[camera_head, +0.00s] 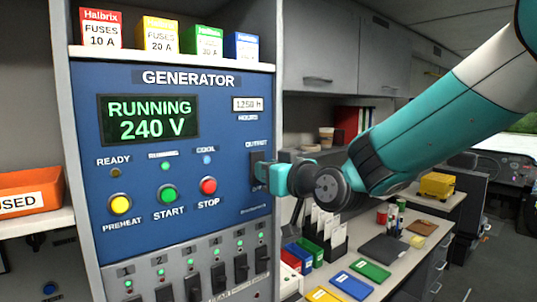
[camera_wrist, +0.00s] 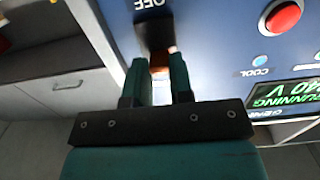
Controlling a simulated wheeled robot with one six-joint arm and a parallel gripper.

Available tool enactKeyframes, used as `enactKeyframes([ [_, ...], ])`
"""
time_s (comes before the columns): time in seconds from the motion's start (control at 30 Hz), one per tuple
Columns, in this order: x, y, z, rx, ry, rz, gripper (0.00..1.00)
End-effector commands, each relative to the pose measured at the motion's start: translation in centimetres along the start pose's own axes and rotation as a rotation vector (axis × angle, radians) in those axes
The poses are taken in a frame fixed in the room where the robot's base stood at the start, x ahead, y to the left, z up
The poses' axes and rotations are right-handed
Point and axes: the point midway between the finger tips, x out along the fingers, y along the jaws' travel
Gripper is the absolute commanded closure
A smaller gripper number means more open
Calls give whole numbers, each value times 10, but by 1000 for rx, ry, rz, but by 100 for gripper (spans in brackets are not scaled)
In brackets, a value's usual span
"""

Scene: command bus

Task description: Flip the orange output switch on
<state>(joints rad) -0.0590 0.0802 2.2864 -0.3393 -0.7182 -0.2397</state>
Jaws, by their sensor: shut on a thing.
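The blue generator panel (camera_head: 230,130) has a dark output switch plate (camera_head: 257,156) at its right edge, with the OUTPUT label above it. My gripper (camera_head: 260,173) is at this plate and covers much of it. In the wrist view my gripper (camera_wrist: 158,75) has its two fingers on either side of the orange switch lever (camera_wrist: 160,61), shut on it. The plate (camera_wrist: 153,32) and the upside-down OFF label (camera_wrist: 149,4) show beyond the fingertips. Most of the lever is hidden, so its position is hard to tell. The display (camera_head: 149,119) reads RUNNING 240 V.
Yellow, green and red buttons (camera_head: 208,186) sit left of the switch, and several black breaker switches (camera_head: 240,268) below. Fuse boxes (camera_head: 158,34) stand on top. A desk (camera_head: 400,265) with folders and cups is to the right, under my arm.

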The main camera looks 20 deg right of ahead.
Motion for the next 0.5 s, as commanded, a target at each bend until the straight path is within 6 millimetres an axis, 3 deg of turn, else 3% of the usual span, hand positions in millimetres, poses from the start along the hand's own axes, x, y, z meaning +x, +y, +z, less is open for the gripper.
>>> enactKeyframes([
  [0.03,0,-1,-9,-3,-35,-1,100],
  [0.5,4,0,-21,-2,-407,1,100],
])
